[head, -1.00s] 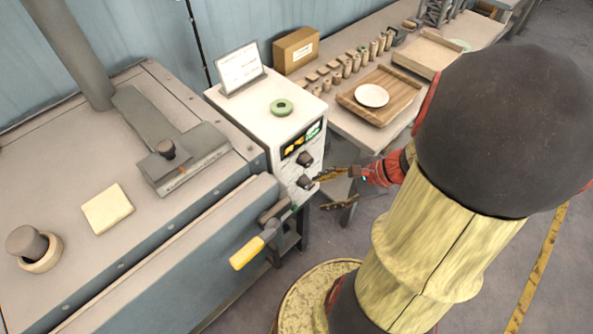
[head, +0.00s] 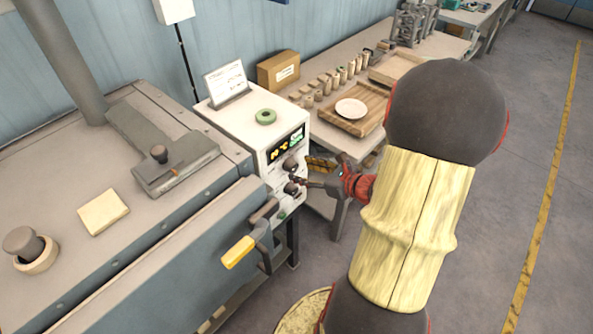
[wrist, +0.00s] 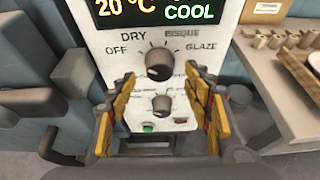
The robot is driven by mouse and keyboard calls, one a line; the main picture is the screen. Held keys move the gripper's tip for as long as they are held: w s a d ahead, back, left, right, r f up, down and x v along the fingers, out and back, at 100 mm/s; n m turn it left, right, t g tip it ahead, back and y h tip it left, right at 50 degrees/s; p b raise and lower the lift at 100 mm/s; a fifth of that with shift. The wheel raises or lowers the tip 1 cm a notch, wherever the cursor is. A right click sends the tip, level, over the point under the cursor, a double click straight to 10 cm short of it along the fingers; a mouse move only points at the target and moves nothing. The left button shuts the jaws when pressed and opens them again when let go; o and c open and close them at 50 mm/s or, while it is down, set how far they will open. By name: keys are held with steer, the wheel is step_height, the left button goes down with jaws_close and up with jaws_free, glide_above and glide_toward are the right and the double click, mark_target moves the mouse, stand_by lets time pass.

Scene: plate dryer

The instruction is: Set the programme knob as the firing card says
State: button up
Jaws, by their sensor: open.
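The white control box (head: 245,125) has a dark upper knob (head: 290,165) and a smaller lower knob (head: 291,188). In the wrist view the upper, larger knob (wrist: 159,63) sits among the labels OFF, DRY, BISQUE and GLAZE; I cannot tell its pointer's setting. The smaller knob (wrist: 162,104) is below it, with faint labels. The display (wrist: 165,8) reads 20 °C and COOL. My gripper (wrist: 160,74) is open and empty, its yellow-padded fingers left and right of the knobs. The firing card (head: 227,82) stands on the box; its writing is too small to read.
A green ring (head: 265,116) lies on the box. A yellow-handled lever (head: 240,250) juts out at the front left of it. A bench (head: 330,135) with a tray (head: 370,117) and small pieces is at right. A green button (wrist: 148,127) is under the knobs.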

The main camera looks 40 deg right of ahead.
mark_target(296, 168)
steer(key=shift+b+x, duration=0.3)
steer(key=shift+x, duration=1.45)
steer(key=c, duration=1.1)
steer(key=shift+r+p, duration=0.1)
steer(key=shift+p, duration=0.25)
steer(key=m+y+p, duration=0.1)
steer(key=p, duration=0.3)
steer(key=shift+r+m, duration=0.15)
steer(key=shift+m, duration=0.25)
steer(key=m+y+p, duration=0.2)
steer(key=m+p, duration=0.1)
steer(key=p, duration=0.2)
steer(key=shift+d+p, duration=0.15)
steer(key=shift+p, duration=0.15)
steer(key=m+y+p, duration=0.1)
steer(key=p, duration=0.1)
steer(key=m+y+p, duration=0.1)
steer(key=m+p, duration=0.1)
steer(key=shift+d+f+t, duration=0.1)
steer(key=shift+f+t, duration=0.15)
steer(key=shift+t, duration=0.15)
steer(key=shift+f+m+t+y+p, duration=0.2)
steer(key=shift+m+t+y+p, duration=0.3)
steer(key=shift+m+y+p, duration=0.85)
steer(key=shift+m+h, duration=0.45)
steer(key=shift+m, duration=0.1)
